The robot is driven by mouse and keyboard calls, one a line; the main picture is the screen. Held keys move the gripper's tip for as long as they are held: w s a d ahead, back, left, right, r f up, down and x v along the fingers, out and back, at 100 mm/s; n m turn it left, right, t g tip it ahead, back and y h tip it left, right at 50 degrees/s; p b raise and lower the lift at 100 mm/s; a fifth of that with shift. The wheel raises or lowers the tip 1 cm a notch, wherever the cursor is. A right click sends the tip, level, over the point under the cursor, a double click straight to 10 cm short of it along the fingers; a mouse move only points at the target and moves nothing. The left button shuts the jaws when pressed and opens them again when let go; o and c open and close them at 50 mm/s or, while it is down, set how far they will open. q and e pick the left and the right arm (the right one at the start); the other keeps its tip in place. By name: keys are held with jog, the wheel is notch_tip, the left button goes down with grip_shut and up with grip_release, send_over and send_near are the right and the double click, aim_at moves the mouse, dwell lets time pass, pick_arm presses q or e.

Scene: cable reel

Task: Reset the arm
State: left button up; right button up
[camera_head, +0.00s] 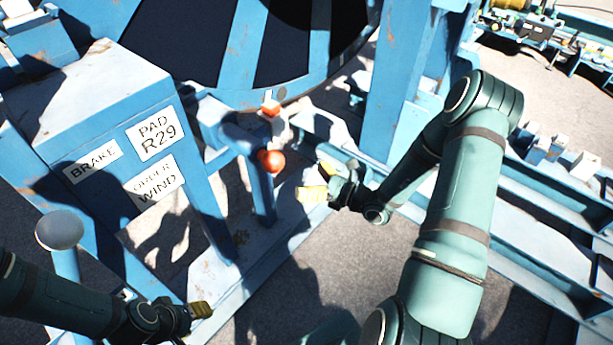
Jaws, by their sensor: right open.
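My right arm comes in from the lower right, and its gripper (319,182) is near the middle of the view. Its yellow-tipped fingers are apart with nothing between them. It is to the right of a red ball knob (272,160) and appears apart from it. My left gripper (201,310) is low at the left, below the labelled blue cabinet. Its yellow tip shows, but whether its fingers are apart cannot be made out.
The blue cabinet (100,100) with BRAKE, PAD R29 and WIND labels stands at the left. A second orange-red knob (271,108) is above the first. A large blue reel (240,50) rises behind. Blue frame rails (540,215) run along the right. Bare ground (290,300) shows between the arms.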

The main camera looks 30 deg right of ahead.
jog(key=s+a+f+n+g+y, duration=0.2)
jog(key=s+a+f+n+g, duration=0.1)
jog(key=s+a+n+g, duration=0.3)
jog(key=s+a+f+n+g+y, duration=0.2)
jog(key=s+a+f+n+g, duration=0.15)
jog(key=a+g, duration=0.4)
jog(key=s+a+f+n+g+h, duration=0.35)
jog(key=s+f+n+h, duration=0.45)
jog(key=n, duration=0.7)
jog(key=w+n+t, duration=0.1)
jog(key=n, duration=0.1)
jog(key=w+a+r+n+t+h, duration=0.1)
jog(key=w+a+r+n+t, duration=0.1)
jog(key=n, duration=0.1)
jog(key=shift+a+r+n, duration=0.1)
jog(key=shift+n, duration=0.25)
